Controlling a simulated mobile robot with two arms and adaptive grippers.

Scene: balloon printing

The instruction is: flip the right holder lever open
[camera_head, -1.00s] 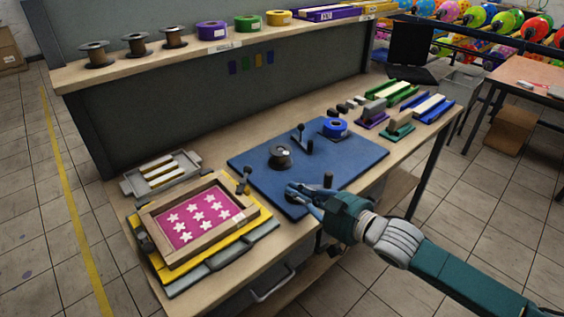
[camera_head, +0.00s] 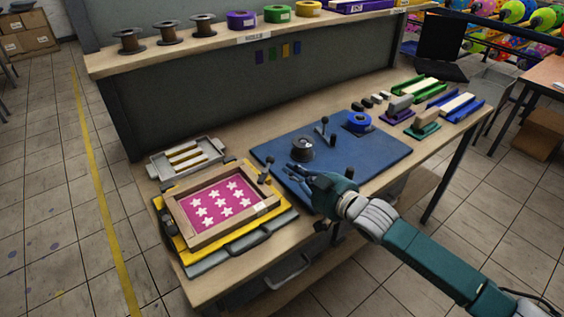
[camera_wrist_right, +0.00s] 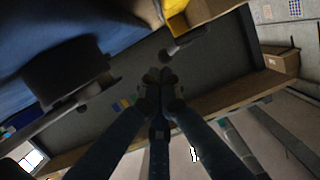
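The right holder lever (camera_head: 265,168) is a dark lever with a knob, standing at the right back corner of the wooden printing frame (camera_head: 180,208). In the right wrist view a dark lever (camera_wrist_right: 184,44) beside a yellow part appears to be the same one, just past my fingertips. My right gripper (camera_head: 297,172) is over the left front part of the blue mat, to the right of the lever and apart from it. In the wrist view its fingertips (camera_wrist_right: 160,75) are together with nothing visible between them. My left gripper is in no view.
The blue mat (camera_head: 385,152) bears a black spool (camera_head: 302,147) close behind my gripper, an upright lever (camera_head: 324,131) and a blue tape roll (camera_head: 358,121). A grey tray (camera_head: 155,168) lies behind the frame. The shelf (camera_head: 215,42) overhangs the back.

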